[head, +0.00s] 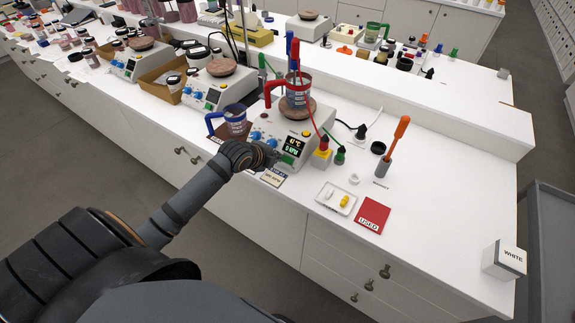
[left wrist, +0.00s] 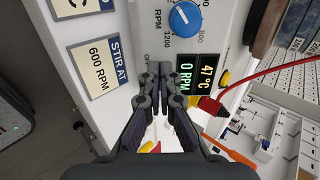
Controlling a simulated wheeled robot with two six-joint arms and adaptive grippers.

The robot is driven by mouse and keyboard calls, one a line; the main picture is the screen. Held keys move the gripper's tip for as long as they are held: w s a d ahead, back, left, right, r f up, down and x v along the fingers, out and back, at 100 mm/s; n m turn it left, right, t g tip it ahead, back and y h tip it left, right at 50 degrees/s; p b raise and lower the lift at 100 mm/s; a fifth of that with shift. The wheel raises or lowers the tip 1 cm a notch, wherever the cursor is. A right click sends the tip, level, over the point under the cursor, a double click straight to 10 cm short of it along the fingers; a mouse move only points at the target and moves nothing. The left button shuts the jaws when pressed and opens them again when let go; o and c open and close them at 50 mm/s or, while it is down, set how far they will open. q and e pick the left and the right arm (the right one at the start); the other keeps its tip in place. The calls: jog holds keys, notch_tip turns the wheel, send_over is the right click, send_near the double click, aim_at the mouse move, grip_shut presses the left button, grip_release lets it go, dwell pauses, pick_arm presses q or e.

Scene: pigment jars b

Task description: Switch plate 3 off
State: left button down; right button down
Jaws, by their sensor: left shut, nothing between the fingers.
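The nearest hot plate (head: 265,117) of the front row has blue knobs and a lit display (head: 292,145). A red-handled measuring jug (head: 298,92) stands on its round top. No plate number is readable. A small green patch (head: 287,159) shows below the display, beside my left gripper (head: 272,154). In the left wrist view the display (left wrist: 195,73) reads 47 °C and 0 RPM. My left gripper (left wrist: 166,72) is shut and empty, its tips at the front panel near the lettering OFF. The fingers cover the panel there, and contact is unclear. My right gripper is not in view.
A blue-handled jug (head: 233,121) stands left of the plate. Cards lie in front of it, one reading "STIR AT 600 RPM" (left wrist: 98,64). A red cable, a white tray (head: 337,198) and a red USED card (head: 373,216) are to the right. The counter's right end is mostly clear.

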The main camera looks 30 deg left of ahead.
pick_arm(q)
jog(key=shift+w+f, duration=0.15)
dwell(0.3)
jog(key=shift+w+f+b, duration=0.3)
jog(key=shift+w+b, duration=0.05)
jog(key=shift+b, duration=0.2)
jog(key=p+v, duration=0.4)
jog(key=shift+w, duration=0.15)
jog(key=shift+s+p, duration=0.2)
jog(key=shift+p, duration=0.2)
notch_tip(320, 180, up, 10)
jog(key=shift+r, duration=0.1)
